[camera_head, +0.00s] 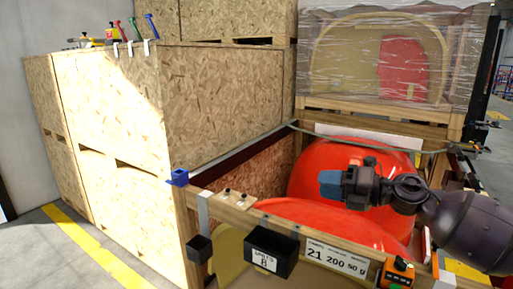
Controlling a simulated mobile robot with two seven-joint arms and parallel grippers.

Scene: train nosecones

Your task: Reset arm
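My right arm comes in from the right edge, dark and rounded. Its gripper (331,184) has blue fingertips and points left, in front of the red nosecones. From this angle I cannot tell whether its fingers are open or shut, and nothing held shows at them. One red nosecone (310,168) sits behind the gripper in a wooden crate, and another (300,217) lies nearer, below the gripper. My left gripper is not in view.
The crate's front wooden rail (228,213) carries a black bin (271,252), a white label (336,258) and an orange device (398,272). Large chipboard boxes (110,110) stand left, with tools on top. A plastic-wrapped crate (380,60) stands behind. Floor with a yellow line (95,245) is free at lower left.

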